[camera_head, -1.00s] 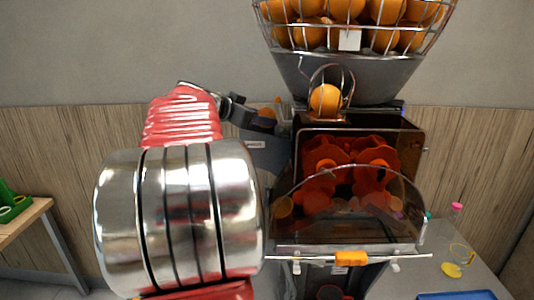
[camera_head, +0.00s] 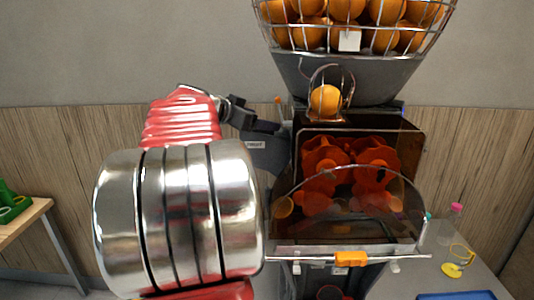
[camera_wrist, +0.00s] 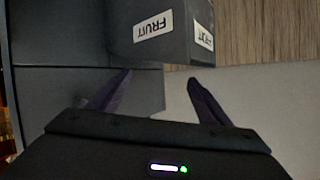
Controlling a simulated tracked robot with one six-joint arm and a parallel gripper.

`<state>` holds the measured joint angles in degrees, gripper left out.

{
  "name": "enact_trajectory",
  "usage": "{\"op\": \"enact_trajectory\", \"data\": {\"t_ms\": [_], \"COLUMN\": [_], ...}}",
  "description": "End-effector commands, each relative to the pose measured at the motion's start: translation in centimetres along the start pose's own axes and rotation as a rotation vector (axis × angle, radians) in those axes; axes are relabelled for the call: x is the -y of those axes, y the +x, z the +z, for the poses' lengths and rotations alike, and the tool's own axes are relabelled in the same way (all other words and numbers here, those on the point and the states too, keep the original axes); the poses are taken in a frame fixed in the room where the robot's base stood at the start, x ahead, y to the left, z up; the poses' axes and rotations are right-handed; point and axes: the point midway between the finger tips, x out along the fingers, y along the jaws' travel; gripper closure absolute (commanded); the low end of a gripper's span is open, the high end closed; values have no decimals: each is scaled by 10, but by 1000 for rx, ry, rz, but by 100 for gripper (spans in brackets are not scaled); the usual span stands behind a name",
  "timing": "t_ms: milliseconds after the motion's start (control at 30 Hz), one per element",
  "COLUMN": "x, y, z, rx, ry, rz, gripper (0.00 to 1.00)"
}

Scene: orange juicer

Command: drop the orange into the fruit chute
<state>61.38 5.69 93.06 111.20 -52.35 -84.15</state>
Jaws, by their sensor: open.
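My gripper (camera_head: 268,127) is just left of the juicer, above a grey chute (camera_head: 262,160) with a small white label. In the wrist view my gripper (camera_wrist: 158,82) has its two dark fingers spread apart with nothing between them. The grey chute (camera_wrist: 120,30) there carries white FRUIT labels, upside down in the picture. The orange is not seen in the gripper or in the wrist view; the inside of the chute is hidden.
The juicer (camera_head: 360,180) has a clear front cover and a wire basket (camera_head: 350,30) of oranges above. One orange (camera_head: 325,99) sits in its wire feed. A table at right holds a blue tray (camera_head: 455,296) and a pink-capped bottle (camera_head: 453,212).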

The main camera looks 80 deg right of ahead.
Motion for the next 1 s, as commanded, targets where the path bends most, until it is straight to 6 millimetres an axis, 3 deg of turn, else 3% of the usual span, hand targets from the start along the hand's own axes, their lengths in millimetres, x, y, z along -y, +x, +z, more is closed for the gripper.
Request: {"op": "enact_trajectory", "data": {"t_ms": [267, 800, 1000], "x": [0, -2, -3], "y": [-25, -117, -134], "z": [-1, 0, 0], "rx": [-1, 0, 0], "ry": [1, 0, -1], "rz": [-3, -5, -2], "gripper": [28, 28, 28]}}
